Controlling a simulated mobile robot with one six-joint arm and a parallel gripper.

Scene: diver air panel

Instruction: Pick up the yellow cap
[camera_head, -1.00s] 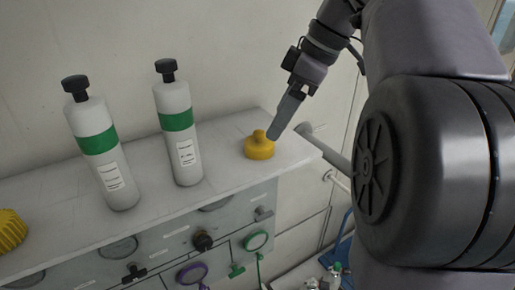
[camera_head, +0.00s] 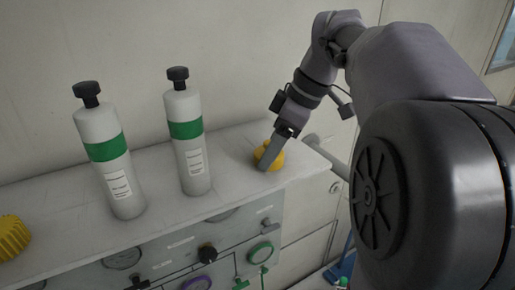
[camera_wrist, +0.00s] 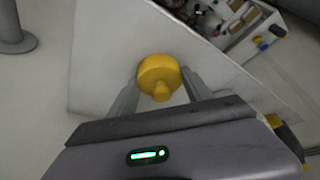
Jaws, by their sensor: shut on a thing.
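The yellow cap (camera_head: 262,154) sits near the right end of the shelf top, to the right of the two bottles, with its knob pointing up. My gripper (camera_head: 270,158) comes down over it from above and partly hides it in the head view. In the wrist view the yellow cap (camera_wrist: 158,76) lies between the two fingers of my gripper (camera_wrist: 160,88), one finger at each side. My gripper is shut on the cap. The cap appears to be still at the shelf surface.
Two white bottles with green bands, the left one (camera_head: 117,178) and the right one (camera_head: 194,165), stand on the shelf (camera_head: 60,215). A larger yellow ribbed knob (camera_head: 12,237) is at the far left. The panel front below carries gauges and valves, including a black knob (camera_head: 207,254).

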